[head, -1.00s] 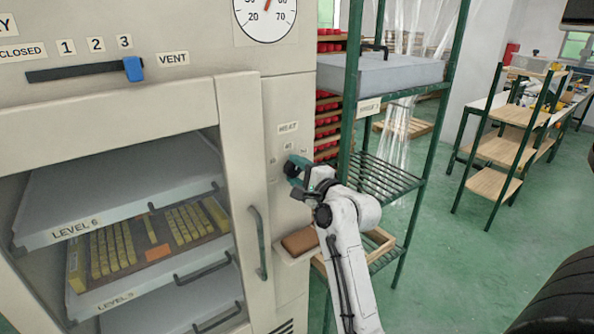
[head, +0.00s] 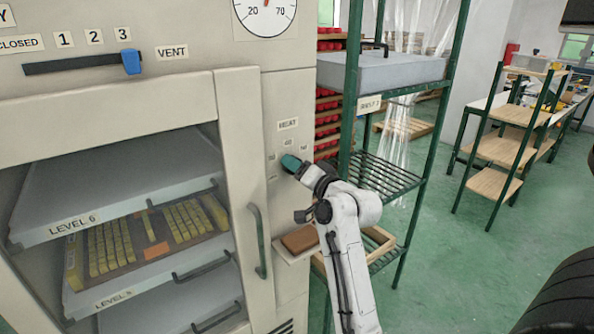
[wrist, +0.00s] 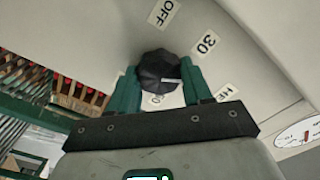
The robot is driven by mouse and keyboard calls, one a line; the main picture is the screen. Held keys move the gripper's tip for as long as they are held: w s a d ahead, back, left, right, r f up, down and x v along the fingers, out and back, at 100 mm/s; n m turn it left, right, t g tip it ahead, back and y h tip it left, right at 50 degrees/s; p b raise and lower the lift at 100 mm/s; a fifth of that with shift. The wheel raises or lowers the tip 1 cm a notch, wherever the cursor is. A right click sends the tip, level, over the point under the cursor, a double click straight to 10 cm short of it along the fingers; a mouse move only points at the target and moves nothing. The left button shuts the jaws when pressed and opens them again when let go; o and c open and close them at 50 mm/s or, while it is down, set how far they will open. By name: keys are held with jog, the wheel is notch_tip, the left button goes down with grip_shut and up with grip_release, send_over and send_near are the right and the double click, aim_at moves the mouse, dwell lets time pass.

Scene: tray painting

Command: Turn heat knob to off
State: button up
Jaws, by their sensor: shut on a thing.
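The heat knob (wrist: 158,68) is dark and faceted with a short white mark. In the wrist view it sits between the two teal fingers of my gripper (wrist: 160,82), which is shut on it. The mark points right and slightly down, away from the OFF label (wrist: 163,12); the exact setting is unclear. The 30 label (wrist: 207,43) is at upper right. In the head view my gripper (head: 291,163) is at the cabinet's right panel, below the HEAT label (head: 288,124), and hides the knob.
The oven door handle (head: 258,240) is left of my gripper. A small ledge (head: 292,252) with a brown block (head: 299,239) juts out below. A green shelf rack (head: 352,100) stands close on the right. A vent slider (head: 131,62) is at upper left.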

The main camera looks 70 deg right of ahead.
jog(key=shift+f+n+b, duration=0.15)
jog(key=shift+n+b, duration=2.8)
jog(key=shift+n, duration=6.05)
jog(key=o, duration=1)
jog(key=shift+a, duration=0.1)
jog(key=shift+o, duration=0.2)
jog(key=b+v, duration=0.1)
jog(key=v, duration=0.9)
jog(key=shift+s, duration=0.3)
jog(key=shift+a, duration=0.15)
